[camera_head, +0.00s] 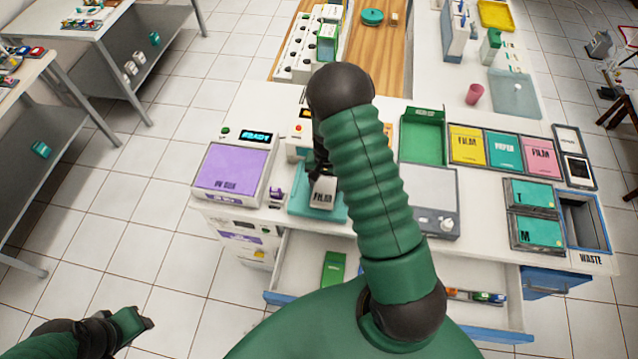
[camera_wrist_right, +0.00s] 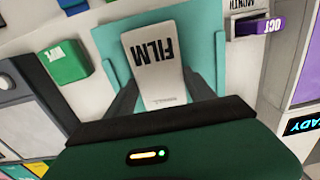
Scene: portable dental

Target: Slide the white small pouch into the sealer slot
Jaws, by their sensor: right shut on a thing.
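The white small pouch (camera_head: 322,197), printed FILM, is over a teal mat (camera_head: 334,214) on the counter. In the right wrist view the pouch (camera_wrist_right: 152,55) stands between the two fingers of my right gripper (camera_wrist_right: 160,85), which is shut on it; the teal mat (camera_wrist_right: 108,50) is beneath. I cannot tell whether the pouch touches the mat. In the head view my right gripper (camera_head: 318,172) is partly hidden by my arm. A white device with a red button (camera_head: 298,128), perhaps the sealer, is mostly hidden behind that arm; no slot shows. My left gripper (camera_head: 143,320) is low at the left, away from the counter.
A purple-topped box (camera_head: 232,173) with a READY display stands left of the mat. A grey device (camera_head: 432,195) and a green tray (camera_head: 424,138) are to the right. An open drawer (camera_head: 300,262) juts out below the counter.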

